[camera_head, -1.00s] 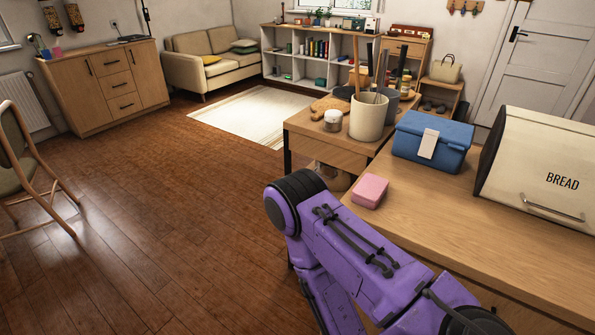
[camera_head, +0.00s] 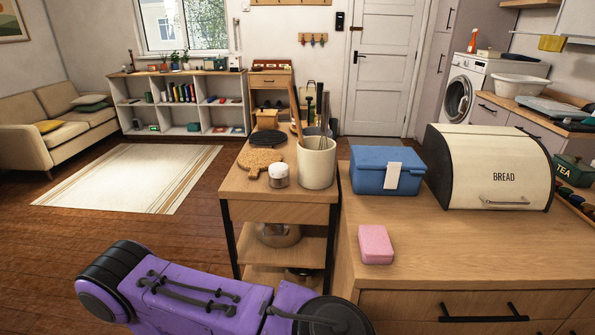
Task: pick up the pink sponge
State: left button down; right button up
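The pink sponge (camera_head: 376,244) lies flat on the wooden counter (camera_head: 450,252), near its left end and close to the front edge. It stands alone, with bare wood around it. One of my purple arms is at the bottom left of the head view, below and to the left of the sponge and apart from it. No gripper fingers show in the view, so neither of my grippers can be seen.
A blue box (camera_head: 380,170) and a cream bread bin (camera_head: 488,166) stand behind the sponge. The counter right of the sponge is clear.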

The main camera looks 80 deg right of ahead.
aim_at(374, 244)
jog(key=z, duration=0.05)
jog(key=i, duration=0.75)
jog(key=z, duration=2.85)
